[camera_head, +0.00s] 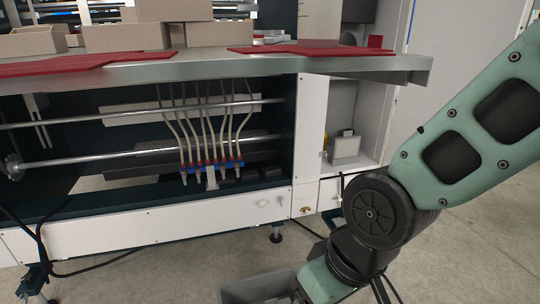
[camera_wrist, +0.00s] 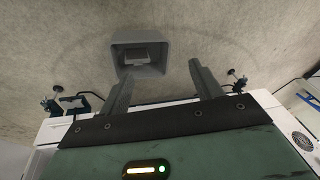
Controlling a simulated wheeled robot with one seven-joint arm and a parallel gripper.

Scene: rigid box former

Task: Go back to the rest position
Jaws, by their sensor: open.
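My gripper (camera_wrist: 162,70) shows in the wrist view with its two fingers spread wide. It is open, with nothing between the fingers. It points down toward the grey floor and a grey open bin (camera_wrist: 118,57), which lies beyond the fingertips. A small lighter grey item (camera_wrist: 138,53) lies inside the bin. In the head view my green arm comes down on the right, bends at a dark round joint and runs out at the bottom edge. The gripper itself does not show there.
A machine with a metal worktop (camera_head: 340,66) stands ahead, carrying red flat sheets (camera_head: 310,49) and cardboard boxes (camera_head: 128,38). Its open front shows rods and hoses (camera_head: 205,130). A grey bin edge (camera_head: 258,288) shows at the bottom.

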